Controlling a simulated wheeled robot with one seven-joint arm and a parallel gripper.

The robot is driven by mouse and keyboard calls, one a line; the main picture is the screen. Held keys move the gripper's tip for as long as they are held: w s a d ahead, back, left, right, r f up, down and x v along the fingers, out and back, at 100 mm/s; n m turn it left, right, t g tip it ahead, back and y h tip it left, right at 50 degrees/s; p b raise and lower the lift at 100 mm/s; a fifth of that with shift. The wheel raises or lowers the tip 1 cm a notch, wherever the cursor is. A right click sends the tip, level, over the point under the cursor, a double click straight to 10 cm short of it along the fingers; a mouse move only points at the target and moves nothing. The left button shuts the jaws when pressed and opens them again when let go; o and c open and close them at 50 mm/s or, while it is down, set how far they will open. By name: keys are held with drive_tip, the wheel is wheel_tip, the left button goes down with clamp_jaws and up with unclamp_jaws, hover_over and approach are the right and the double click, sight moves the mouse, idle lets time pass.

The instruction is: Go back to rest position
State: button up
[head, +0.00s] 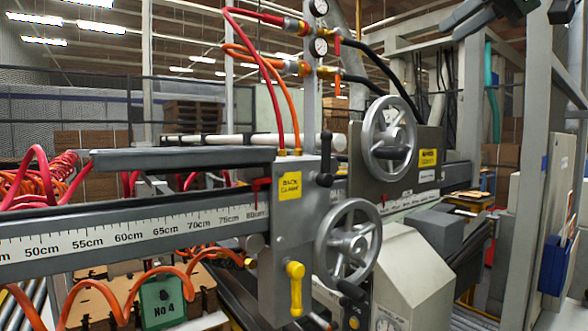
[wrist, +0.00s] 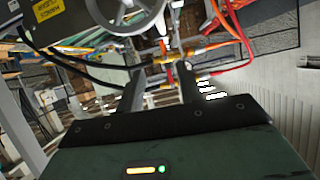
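My gripper (wrist: 160,72) shows in the wrist view with its two dark fingers apart and nothing visible between them, so it is open. The wrist view is tilted, with a handwheel (wrist: 128,12), red and orange hoses and ceiling lights beyond the fingers. In the head view, dark parts at the top right edge look like part of my arm, but I cannot make out the fingers there. The gripper appears clear of the machine, though its exact distance is hard to tell.
The machine fills the head view, with a near handwheel (head: 348,240), a far handwheel (head: 390,139) and a ruler beam (head: 140,232). Orange coiled hoses (head: 120,290) hang in front. A grey post with a blue box (head: 555,263) stands at right. Grey floor shows at the lower right.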

drive_tip(key=s+a+f+m+g+h, duration=0.15)
drive_tip(key=a+f, duration=0.35)
drive_tip(key=f, duration=0.5)
drive_tip(key=s+a+f+g, duration=0.25)
drive_tip(key=a+f, duration=0.25)
drive_tip(key=f, duration=0.4)
drive_tip(key=s+a+f+g+h, duration=0.1)
drive_tip(key=a+f+g, duration=0.3)
drive_tip(key=f, duration=0.6)
drive_tip(key=s+f+n+g+h, duration=0.2)
drive_tip(key=s+f+h, duration=0.3)
drive_tip(key=s+f, duration=1.9)
drive_tip(key=shift+s+a+f+g, duration=0.15)
drive_tip(key=shift+a+f+g, duration=0.15)
drive_tip(key=shift+f, duration=0.15)
